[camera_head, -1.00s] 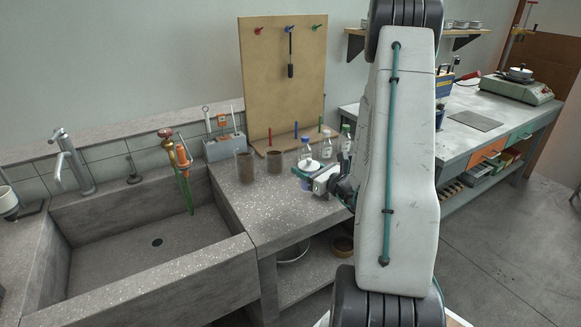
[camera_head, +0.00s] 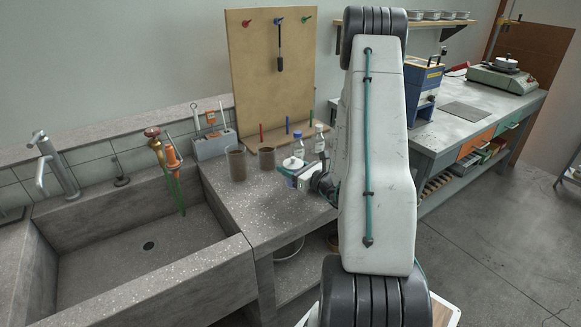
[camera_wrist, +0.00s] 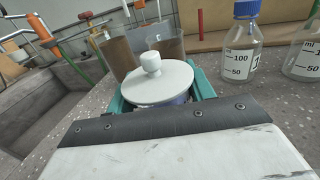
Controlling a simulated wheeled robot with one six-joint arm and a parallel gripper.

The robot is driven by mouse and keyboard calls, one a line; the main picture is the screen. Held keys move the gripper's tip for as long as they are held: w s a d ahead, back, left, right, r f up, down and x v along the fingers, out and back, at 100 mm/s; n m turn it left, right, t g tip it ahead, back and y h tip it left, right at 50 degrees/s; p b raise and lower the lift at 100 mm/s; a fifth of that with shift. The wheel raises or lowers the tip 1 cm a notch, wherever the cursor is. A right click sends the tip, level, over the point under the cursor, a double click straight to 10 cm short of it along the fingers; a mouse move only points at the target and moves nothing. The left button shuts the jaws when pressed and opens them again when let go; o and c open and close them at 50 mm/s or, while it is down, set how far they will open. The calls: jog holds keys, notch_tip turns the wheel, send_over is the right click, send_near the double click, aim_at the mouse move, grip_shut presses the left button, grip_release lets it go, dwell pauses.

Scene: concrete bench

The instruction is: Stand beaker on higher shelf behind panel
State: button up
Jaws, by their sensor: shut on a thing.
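My gripper (camera_head: 300,172) has teal fingers and is shut on a white-lidded container (camera_wrist: 160,82), just above or at the bench top; I cannot tell whether it touches. The container's round lid with a knob shows, with a bluish body mostly hidden below. It also shows in the head view (camera_head: 292,163). Two glass beakers with brown contents, a left beaker (camera_head: 236,165) and a right beaker (camera_head: 267,160), stand on the bench just beyond. The upright tan panel (camera_head: 262,85) stands behind them. A wooden wall shelf (camera_head: 440,24) is high at the right, partly hidden by my arm.
Blue-capped and white-capped bottles (camera_head: 298,145) stand close beside my gripper. A stone sink (camera_head: 120,250) with taps is left. Several bowls (camera_head: 445,15) occupy the wall shelf. A second table (camera_head: 465,118) at right holds a blue device (camera_head: 425,85) and a hotplate (camera_head: 505,78).

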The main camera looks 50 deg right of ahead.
jog(key=o, duration=1)
jog(key=shift+f, duration=0.15)
jog(key=shift+c, duration=0.2)
jog(key=o, duration=0.4)
jog(key=shift+r, duration=0.2)
